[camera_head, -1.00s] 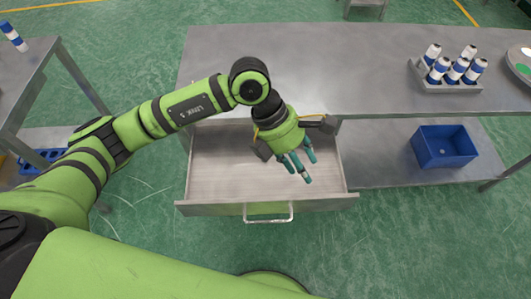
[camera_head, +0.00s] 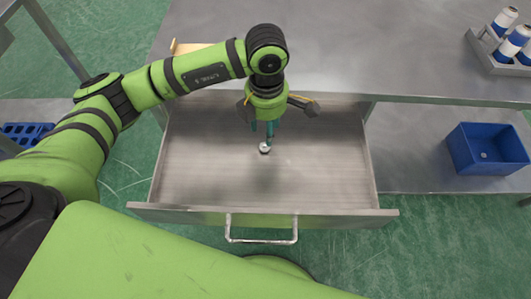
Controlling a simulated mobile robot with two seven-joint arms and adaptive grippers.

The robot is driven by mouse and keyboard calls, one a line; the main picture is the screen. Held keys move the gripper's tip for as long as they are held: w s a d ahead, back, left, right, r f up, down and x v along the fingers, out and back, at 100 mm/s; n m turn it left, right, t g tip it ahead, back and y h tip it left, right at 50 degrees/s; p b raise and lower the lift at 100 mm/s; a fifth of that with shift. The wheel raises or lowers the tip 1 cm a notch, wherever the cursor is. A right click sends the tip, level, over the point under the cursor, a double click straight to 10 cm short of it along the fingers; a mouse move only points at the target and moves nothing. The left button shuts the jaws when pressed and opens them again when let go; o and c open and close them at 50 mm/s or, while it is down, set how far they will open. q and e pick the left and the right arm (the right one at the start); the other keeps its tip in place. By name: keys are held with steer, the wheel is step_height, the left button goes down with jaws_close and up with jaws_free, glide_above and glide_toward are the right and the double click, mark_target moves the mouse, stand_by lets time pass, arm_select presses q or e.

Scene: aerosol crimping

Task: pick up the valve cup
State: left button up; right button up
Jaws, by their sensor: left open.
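The valve cup (camera_head: 264,148) is a small round whitish piece with a dark edge, lying on the floor of the open drawer (camera_head: 200,180). My left gripper (camera_head: 265,139) points down into the drawer, right over the valve cup, with its teal fingertips beside or just above it. Its fingers are open; whether they touch the cup cannot be told. Part of the cup may be hidden by the fingers. My right gripper is not in view.
The drawer's front wall (camera_head: 170,212) with a metal handle (camera_head: 262,240) stands nearest me. The grey tabletop (camera_head: 390,50) lies behind. A blue bin (camera_head: 487,148) sits on the lower shelf, and a rack (camera_head: 490,58) with cans stands at the far right.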

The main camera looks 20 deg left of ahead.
mark_target(265, 145)
arm_select(q)
step_height(265, 145, down, 2)
steer(key=shift+s+a+f+p, duration=0.1)
steer(key=shift+s+f+p, duration=0.1)
steer(key=shift+p, duration=0.35)
step_height(265, 145, down, 4)
steer(key=shift+w+a+r+p, duration=0.1)
steer(key=shift+w+a+p, duration=0.05)
steer(key=shift+p, duration=0.35)
steer(key=shift+f, duration=0.4)
steer(key=c, duration=0.6)
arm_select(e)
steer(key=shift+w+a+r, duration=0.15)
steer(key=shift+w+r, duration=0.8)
